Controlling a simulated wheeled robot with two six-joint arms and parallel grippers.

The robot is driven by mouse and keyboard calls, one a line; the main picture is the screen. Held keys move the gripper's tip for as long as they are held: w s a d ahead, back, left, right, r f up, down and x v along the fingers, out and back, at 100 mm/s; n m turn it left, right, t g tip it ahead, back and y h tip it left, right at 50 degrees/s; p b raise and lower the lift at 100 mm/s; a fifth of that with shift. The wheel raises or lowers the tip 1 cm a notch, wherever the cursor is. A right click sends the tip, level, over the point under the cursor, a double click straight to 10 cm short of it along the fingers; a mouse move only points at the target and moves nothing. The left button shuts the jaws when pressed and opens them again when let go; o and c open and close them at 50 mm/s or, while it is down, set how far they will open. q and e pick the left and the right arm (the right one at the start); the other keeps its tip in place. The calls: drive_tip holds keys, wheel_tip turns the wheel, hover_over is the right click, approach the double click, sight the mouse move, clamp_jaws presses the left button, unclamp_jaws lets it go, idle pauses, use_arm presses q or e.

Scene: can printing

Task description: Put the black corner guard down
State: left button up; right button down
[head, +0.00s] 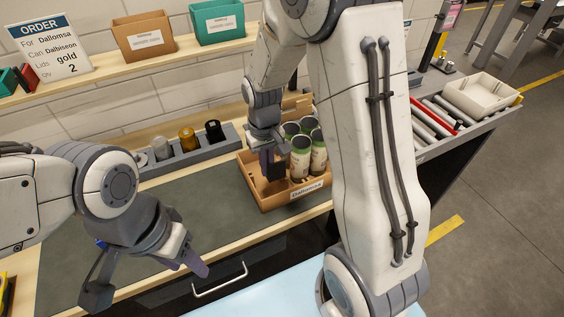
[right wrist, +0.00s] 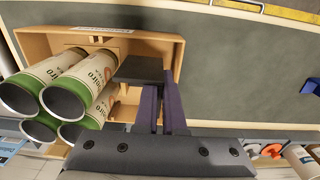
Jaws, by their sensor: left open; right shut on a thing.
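My right gripper (right wrist: 162,108) is shut on the black corner guard (right wrist: 140,70), a flat dark piece at its fingertips in the right wrist view. The gripper points down into the left part of the orange-brown box (head: 265,200) labelled Dallomsa; the box also shows in the right wrist view (right wrist: 165,48). The guard is beside the cans (head: 300,158), over or inside the box; I cannot tell whether it touches the bottom. Several green-and-cream cans stand together in the box's right part. My left gripper (head: 148,279) is open and empty over the front of the bench.
A grey rack (head: 182,166) with silver, gold and black cylinders stands behind the dark mat (head: 205,200). An order sign (head: 50,50) and two bins (head: 143,38) are on the shelf. A roller conveyor with a cream tray (head: 483,95) is at right. The mat's middle is clear.

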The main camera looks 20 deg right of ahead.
drive_tip(key=shift+w+f, duration=0.2)
drive_tip(key=shift+f, duration=0.05)
drive_tip(key=f, duration=0.2)
drive_tip(key=f+p, duration=0.1)
drive_tip(key=f, duration=0.2)
drive_tip(key=shift+w+a, duration=0.1)
drive_tip(key=shift+w, duration=0.1)
wheel_tip(320, 180, down, 4)
drive_tip(key=shift+f+p, duration=0.1)
drive_tip(key=shift+p, duration=0.25)
use_arm(q)
drive_tip(key=shift+w+d+r, duration=0.1)
drive_tip(key=shift+w+r, duration=0.1)
drive_tip(key=shift+r, duration=0.25)
drive_tip(key=shift+w+d+r, duration=0.1)
drive_tip(key=shift+w+r, duration=0.1)
drive_tip(key=shift+r, duration=0.2)
use_arm(e)
drive_tip(key=shift+f, duration=0.15)
drive_tip(key=shift+f, duration=0.15)
drive_tip(key=c, duration=1)
unclamp_jaws()
use_arm(q)
drive_tip(key=shift+f, duration=0.1)
